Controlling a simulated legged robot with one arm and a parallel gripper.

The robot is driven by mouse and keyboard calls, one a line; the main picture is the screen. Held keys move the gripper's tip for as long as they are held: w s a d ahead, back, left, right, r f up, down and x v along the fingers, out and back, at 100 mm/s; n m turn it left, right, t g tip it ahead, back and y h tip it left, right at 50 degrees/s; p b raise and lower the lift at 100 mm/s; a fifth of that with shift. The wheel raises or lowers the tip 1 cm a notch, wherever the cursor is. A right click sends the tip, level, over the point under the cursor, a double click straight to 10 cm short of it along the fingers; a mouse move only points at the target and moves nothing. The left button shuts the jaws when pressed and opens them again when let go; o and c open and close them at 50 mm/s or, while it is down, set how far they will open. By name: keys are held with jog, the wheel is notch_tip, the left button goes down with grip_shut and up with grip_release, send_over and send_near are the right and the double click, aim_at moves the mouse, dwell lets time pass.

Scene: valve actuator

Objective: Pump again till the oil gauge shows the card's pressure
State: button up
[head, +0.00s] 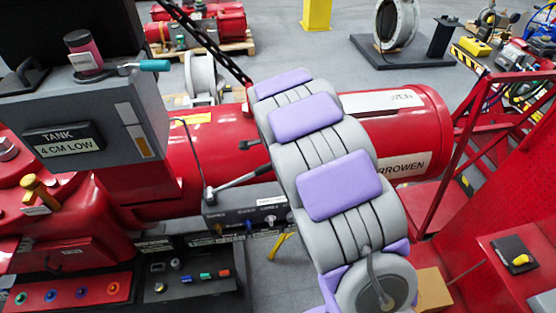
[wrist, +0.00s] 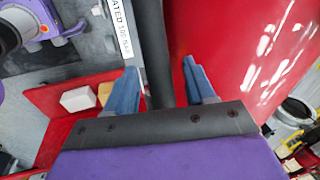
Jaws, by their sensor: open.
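In the wrist view my gripper (wrist: 160,82) has its two blue fingers spread apart. A dark bar (wrist: 153,40) runs between them, with a gap on the right side; it looks like a lever or handle, and I cannot tell if either finger touches it. My gripper is hidden behind my arm in the head view. A black sign (head: 63,141) reads "TANK 4 CM LOW". I cannot make out the oil gauge or a pressure card.
A large red cylinder (head: 425,130) lies behind my arm. A grey box (head: 100,112) carries a pink-and-black container (head: 84,52) and a teal-handled tool (head: 148,66). A red railing (head: 470,150) stands at the right.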

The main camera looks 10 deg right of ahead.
jog(key=shift+s+a+r, duration=0.1)
jog(key=shift+a+r, duration=0.25)
jog(key=shift+r, duration=0.1)
jog(key=d+v, duration=0.1)
jog(key=v, duration=1.5)
jog(key=shift+a+r+b, duration=0.15)
jog(key=shift+a+b, duration=0.15)
jog(key=shift+b, duration=0.1)
jog(key=shift+d, duration=0.25)
jog(key=s+d+f+n+g+b, duration=0.1)
jog(key=s+f+n+b, duration=0.3)
jog(key=s, duration=0.8)
jog(key=s+d+f+n+g+b, duration=0.1)
jog(key=s+f+n+b, duration=0.3)
jog(key=s, duration=0.9)
jog(key=s+d+f+n+g+b, duration=0.1)
jog(key=s+f+n+b, duration=0.4)
jog(key=s, duration=0.8)
notch_tip(320, 180, down, 4)
jog(key=n+g, duration=0.1)
jog(key=n, duration=0.2)
jog(key=shift+d+n+g+y, duration=0.3)
jog(key=shift+d+n+y, duration=0.1)
